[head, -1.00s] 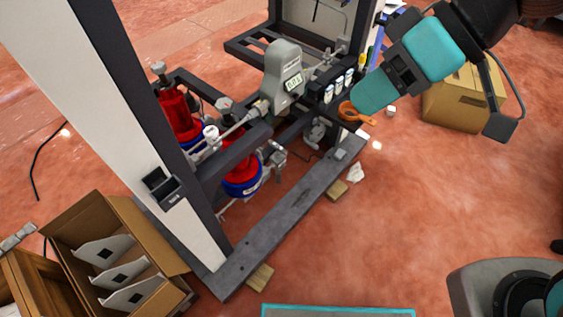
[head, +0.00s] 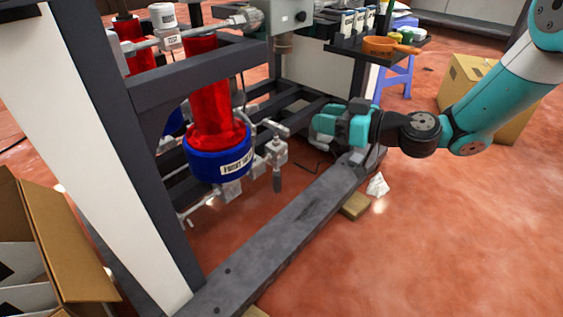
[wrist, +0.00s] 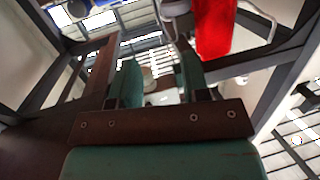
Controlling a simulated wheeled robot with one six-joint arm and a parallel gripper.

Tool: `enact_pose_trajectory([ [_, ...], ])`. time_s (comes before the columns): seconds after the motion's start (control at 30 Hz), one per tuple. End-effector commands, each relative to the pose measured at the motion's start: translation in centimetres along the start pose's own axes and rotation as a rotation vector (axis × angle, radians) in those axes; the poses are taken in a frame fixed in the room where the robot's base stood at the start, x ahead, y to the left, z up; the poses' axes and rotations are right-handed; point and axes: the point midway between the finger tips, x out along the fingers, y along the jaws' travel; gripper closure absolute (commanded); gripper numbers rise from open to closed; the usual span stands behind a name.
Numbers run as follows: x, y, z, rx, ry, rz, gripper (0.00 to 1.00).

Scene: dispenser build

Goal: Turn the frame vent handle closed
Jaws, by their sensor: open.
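I cannot read a label showing whether this is the frame vent. My gripper (head: 322,124) is right of the valve, low over the base beam and apart from the handle. In the wrist view the two teal fingers (wrist: 160,78) stand apart with nothing clearly between them. That view looks upward, and I cannot make out the handle in it.
The red cylinder (head: 208,105) with its blue collar (head: 217,157) hangs inside the dark frame. The base beam (head: 265,240) runs along the floor. An orange pan (head: 388,46) lies on the upper shelf. A cardboard box (head: 475,85) stands at right. Floor at lower right is clear.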

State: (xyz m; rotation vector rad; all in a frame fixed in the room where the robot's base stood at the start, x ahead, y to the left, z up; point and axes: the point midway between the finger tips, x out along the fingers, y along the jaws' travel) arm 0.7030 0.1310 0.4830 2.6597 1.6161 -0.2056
Motion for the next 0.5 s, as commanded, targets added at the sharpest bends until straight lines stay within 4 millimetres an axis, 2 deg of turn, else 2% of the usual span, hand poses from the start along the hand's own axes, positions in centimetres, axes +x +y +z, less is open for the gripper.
enact_pose_trajectory([
  [0.03,0.5,1.3,4.8,-0.002,0.026,0.033,0.57],
  [0.1,0.7,2.7,7.5,-0.014,0.061,0.076,0.57],
  [0.2,0.8,4.3,10.4,-0.025,0.097,0.128,0.57],
  [0.33,0.7,5.4,12.5,-0.034,0.122,0.17,0.57],
  [0.5,0.7,5.9,12.5,-0.038,0.13,0.186,0.57],
])
